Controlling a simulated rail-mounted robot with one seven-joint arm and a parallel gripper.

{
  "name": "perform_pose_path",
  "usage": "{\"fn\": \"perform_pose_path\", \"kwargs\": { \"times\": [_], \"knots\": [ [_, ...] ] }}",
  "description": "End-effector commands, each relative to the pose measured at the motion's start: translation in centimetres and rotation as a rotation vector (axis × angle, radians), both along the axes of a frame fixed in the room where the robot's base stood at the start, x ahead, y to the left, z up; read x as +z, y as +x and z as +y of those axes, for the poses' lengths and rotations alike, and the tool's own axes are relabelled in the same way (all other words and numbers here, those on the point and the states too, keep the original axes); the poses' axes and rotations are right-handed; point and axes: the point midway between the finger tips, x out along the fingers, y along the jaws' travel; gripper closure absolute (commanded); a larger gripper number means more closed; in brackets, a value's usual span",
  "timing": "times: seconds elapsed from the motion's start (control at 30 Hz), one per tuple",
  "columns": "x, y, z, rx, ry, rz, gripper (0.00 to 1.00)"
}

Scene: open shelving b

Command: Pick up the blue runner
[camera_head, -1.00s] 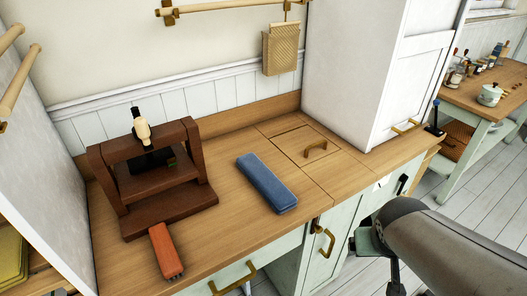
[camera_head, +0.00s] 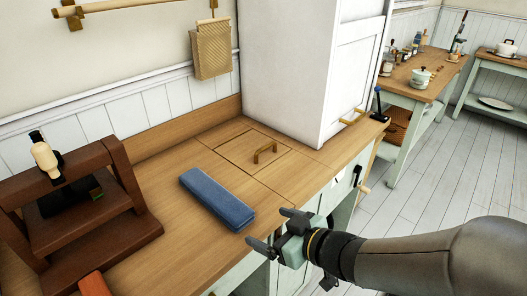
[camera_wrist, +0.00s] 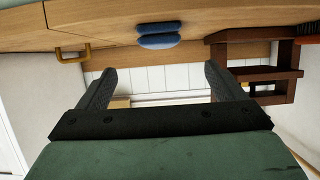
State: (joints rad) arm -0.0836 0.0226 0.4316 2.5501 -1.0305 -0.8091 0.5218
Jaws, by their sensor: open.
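The blue runner (camera_head: 217,199) is a folded, thick blue cloth lying flat on the wooden counter (camera_head: 178,240). In the wrist view the blue runner (camera_wrist: 158,37) shows near the top centre, beyond my fingertips. My gripper (camera_head: 270,229) is at the counter's front edge, to the right of the runner and apart from it. My gripper (camera_wrist: 155,80) is open with nothing between its fingers.
A dark brown wooden stand (camera_head: 75,210) is on the left of the counter, with an orange block (camera_head: 95,284) in front. A hatch with a brass handle (camera_head: 265,152) lies behind the runner. A white cabinet (camera_head: 305,75) stands at the back right.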

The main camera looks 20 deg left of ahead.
Motion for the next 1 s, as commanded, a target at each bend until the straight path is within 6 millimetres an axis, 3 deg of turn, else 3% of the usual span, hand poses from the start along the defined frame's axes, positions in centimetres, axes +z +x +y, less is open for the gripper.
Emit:
{"fn": "perform_pose_path", "kwargs": {
  "times": [0.17,0.2,0.4,0.67,1.0],
  "knots": [
    [-0.2,0.1,1.1,-0.004,-0.012,0.009,0.11],
    [-1.4,0.5,2.2,-0.002,-0.009,0.005,0.11],
    [-2.9,1.7,5.7,-0.001,-0.010,0.002,0.11],
    [-3.5,2.4,7.5,-0.005,-0.011,0.000,0.11],
    [-4.6,3.8,11.7,-0.005,-0.010,0.001,0.11]
  ]
}}
